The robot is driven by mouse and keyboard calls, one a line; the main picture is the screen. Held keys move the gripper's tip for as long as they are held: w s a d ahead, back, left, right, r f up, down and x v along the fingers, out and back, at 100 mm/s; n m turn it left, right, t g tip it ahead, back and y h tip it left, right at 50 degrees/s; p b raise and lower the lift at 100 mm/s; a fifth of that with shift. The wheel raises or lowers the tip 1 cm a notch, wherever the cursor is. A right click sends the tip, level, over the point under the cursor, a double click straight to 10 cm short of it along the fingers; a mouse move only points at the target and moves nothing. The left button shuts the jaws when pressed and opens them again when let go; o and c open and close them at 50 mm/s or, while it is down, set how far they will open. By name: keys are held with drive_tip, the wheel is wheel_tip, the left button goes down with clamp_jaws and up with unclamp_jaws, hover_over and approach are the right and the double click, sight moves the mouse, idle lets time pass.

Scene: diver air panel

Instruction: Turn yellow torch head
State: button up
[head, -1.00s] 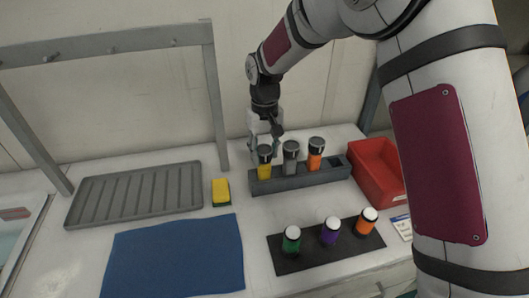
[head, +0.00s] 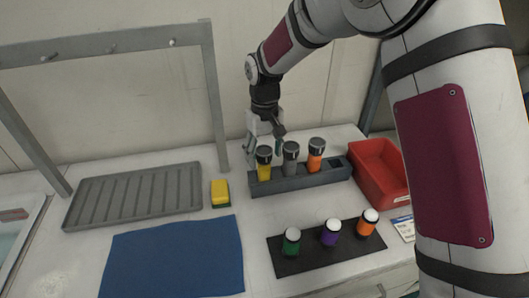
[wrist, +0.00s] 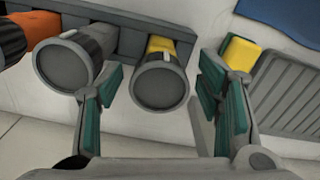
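The yellow torch (head: 264,168) stands upright in the grey rack (head: 300,183), at its left end, with a dark grey head on top. In the wrist view the yellow torch's head (wrist: 161,84) faces the camera, between the two finger pads. My gripper (head: 264,150) is just behind the torch, pointing down. In the wrist view my gripper (wrist: 168,105) is open, with green pads on either side of the head and gaps showing. The left finger lies close to the grey torch (wrist: 70,62); I cannot tell whether they touch.
The grey torch (head: 290,155) and orange torch (head: 315,157) share the rack. A red bin (head: 378,170) stands right. A black mat (head: 290,262) holds three white-topped containers in front. A sponge (head: 220,192), ribbed tray (head: 135,195) and blue cloth (head: 175,258) lie left.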

sight(265, 151)
drive_tip(key=shift+r, duration=0.1)
wheel_tip(265, 151, up, 12)
idle(0.5)
drive_tip(key=s+d+r+m+t, duration=0.2)
drive_tip(key=s+d+r, duration=0.4)
drive_tip(key=s+d, duration=0.35)
drive_tip(key=s+d+r+m+t, duration=0.2)
drive_tip(key=s+d+r, duration=0.3)
drive_tip(key=s+d, duration=0.5)
drive_tip(key=s+d+f+m+t, duration=0.1)
drive_tip(key=s+d+f+m, duration=0.1)
drive_tip(key=s, duration=0.8)
drive_tip(key=shift+s+d+f, duration=0.2)
drive_tip(key=shift+s+f, duration=0.1)
drive_tip(key=shift+f, duration=0.3)
